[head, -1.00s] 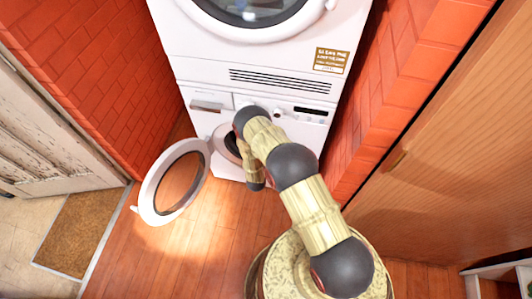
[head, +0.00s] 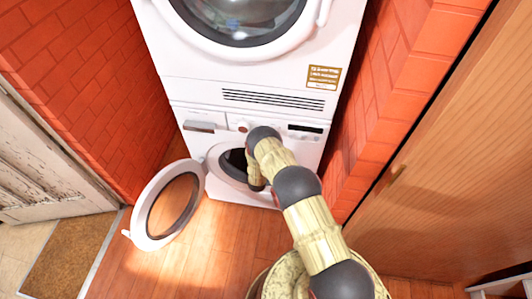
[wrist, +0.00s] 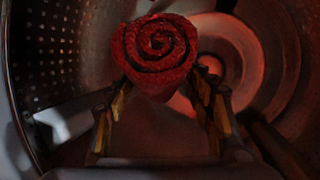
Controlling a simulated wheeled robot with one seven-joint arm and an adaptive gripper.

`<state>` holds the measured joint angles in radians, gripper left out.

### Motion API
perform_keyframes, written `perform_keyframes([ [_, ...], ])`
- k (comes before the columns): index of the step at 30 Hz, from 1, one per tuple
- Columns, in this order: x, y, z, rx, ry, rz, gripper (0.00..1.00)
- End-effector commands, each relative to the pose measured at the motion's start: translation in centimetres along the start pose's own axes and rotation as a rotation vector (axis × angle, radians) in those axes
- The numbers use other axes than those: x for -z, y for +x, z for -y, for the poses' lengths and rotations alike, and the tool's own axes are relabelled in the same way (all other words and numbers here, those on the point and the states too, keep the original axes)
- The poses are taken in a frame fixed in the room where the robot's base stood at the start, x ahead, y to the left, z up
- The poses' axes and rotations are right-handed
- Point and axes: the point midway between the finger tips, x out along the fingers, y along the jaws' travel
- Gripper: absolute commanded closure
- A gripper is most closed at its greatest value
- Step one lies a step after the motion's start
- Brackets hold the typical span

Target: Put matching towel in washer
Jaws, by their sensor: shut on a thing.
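A rolled red towel (wrist: 155,55) with a dark spiral end is between the fingers of my gripper (wrist: 162,100) in the wrist view. The gripper is shut on it. Around it is the dim inside of the washer drum, with a perforated metal wall (wrist: 60,50) at the left. In the head view, the lower washer (head: 222,130) has its round door (head: 195,203) swung open to the left. My arm reaches into its opening (head: 232,160), so the gripper and towel are hidden there.
A second white machine (head: 180,70) with a round glass door stands above the washer. Red brick walls (head: 70,80) flank both sides. A wooden cabinet door (head: 460,150) is at the right. A doormat (head: 70,255) lies at the lower left. The wooden floor in front is clear.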

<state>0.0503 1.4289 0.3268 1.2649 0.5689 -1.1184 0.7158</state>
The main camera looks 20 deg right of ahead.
Motion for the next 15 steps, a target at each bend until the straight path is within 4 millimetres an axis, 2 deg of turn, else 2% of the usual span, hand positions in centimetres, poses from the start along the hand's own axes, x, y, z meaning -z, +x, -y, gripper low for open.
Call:
perform_keyframes([
  [6, -0.3, 0.78, -0.31, 0.001, 0.001, -0.002, 0.74],
  [14, -0.32, 0.82, -0.34, 0.001, 0.001, -0.001, 0.74],
  [15, -0.32, 0.82, -0.34, 0.001, 0.001, -0.001, 0.46],
])
